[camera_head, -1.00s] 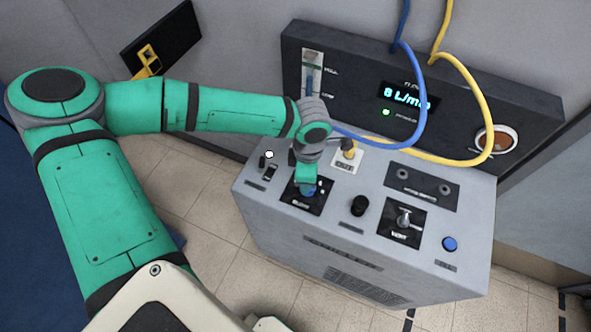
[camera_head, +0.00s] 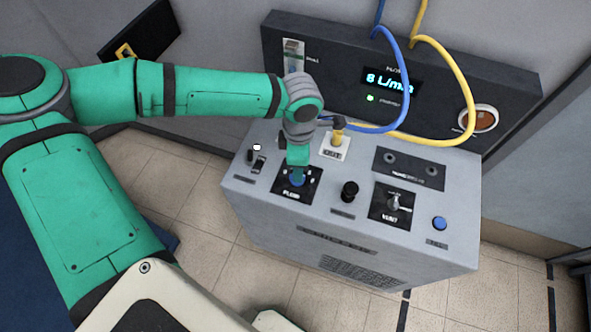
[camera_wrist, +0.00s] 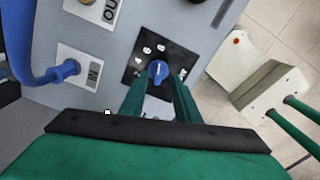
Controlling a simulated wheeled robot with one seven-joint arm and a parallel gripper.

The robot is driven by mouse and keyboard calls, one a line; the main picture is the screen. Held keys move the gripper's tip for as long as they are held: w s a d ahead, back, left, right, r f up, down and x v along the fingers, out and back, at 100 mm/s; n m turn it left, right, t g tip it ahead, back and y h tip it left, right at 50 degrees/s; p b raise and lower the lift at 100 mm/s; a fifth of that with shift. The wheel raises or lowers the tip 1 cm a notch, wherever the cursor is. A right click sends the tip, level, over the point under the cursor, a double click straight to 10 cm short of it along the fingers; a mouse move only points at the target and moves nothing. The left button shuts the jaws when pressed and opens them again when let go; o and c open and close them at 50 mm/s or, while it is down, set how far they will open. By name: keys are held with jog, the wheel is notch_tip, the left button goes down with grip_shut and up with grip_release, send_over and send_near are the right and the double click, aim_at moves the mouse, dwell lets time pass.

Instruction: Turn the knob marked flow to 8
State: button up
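The flow knob (camera_head: 297,179) is a blue dial on a black plate labelled FLOW, on the console's sloped top. My gripper (camera_head: 298,158) is right above the knob. In the wrist view its two green fingers (camera_wrist: 160,82) are apart, one on each side of the knob, with visible gaps. The display (camera_head: 391,80) on the back panel reads what looks like 8 L/min; the digit is slightly blurred.
A black knob (camera_head: 349,191), a VENT lever (camera_head: 399,203) and a blue button (camera_head: 439,223) sit to the right. A blue hose (camera_head: 418,110) and a yellow hose (camera_head: 466,90) hang behind the console top.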

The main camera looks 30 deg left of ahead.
notch_tip(320, 180, up, 7)
jog(key=w+d, duration=0.1)
jog(key=d, duration=0.1)
jog(key=shift+d+m, duration=0.2)
jog(key=shift+m, duration=0.1)
